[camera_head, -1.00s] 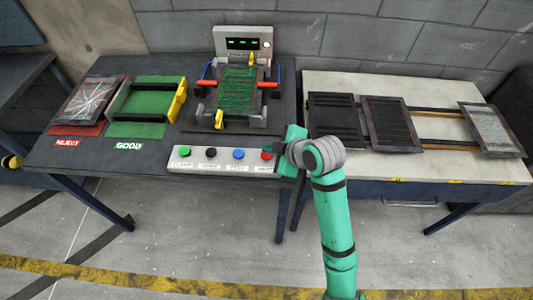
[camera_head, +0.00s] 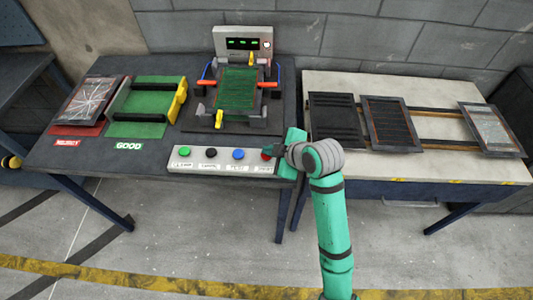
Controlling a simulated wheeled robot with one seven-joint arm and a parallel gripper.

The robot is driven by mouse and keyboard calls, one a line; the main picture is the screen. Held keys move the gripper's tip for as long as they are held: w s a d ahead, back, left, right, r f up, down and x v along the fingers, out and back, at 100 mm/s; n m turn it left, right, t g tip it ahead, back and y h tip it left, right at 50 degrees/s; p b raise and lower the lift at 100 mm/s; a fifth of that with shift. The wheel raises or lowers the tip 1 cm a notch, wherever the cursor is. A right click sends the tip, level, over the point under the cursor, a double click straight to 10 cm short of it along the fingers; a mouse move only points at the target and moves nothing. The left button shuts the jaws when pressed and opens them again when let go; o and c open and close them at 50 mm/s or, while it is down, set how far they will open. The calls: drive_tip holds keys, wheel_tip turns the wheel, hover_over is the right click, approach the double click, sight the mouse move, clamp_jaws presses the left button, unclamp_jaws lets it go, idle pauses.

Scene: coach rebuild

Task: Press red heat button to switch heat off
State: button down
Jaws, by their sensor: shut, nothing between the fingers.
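The red heat button (camera_head: 264,157) is at the right end of a pale button strip (camera_head: 220,168) on the front edge of the dark bench. It is partly hidden by my gripper. My gripper (camera_head: 270,150) is shut and empty, with its dark fingertips at or just above the red button; I cannot tell whether they touch it. The teal gripper body and wrist come in from the right. The strip also carries green (camera_head: 185,153), black (camera_head: 211,153) and blue (camera_head: 238,155) buttons.
A fixture (camera_head: 236,95) with a green panel, red and yellow handles stands behind the strip, below a grey display box (camera_head: 243,43). A green GOOD tray (camera_head: 140,127) and red REJECT tray (camera_head: 85,130) are left. A pale table (camera_head: 450,165) with dark panels is right.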

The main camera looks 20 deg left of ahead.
drive_tip(key=shift+f, duration=0.3)
drive_tip(key=shift+r, duration=0.1)
idle(0.4)
drive_tip(key=shift+r, duration=0.8)
drive_tip(key=shift+r, duration=2.5)
drive_tip(key=shift+w, duration=0.1)
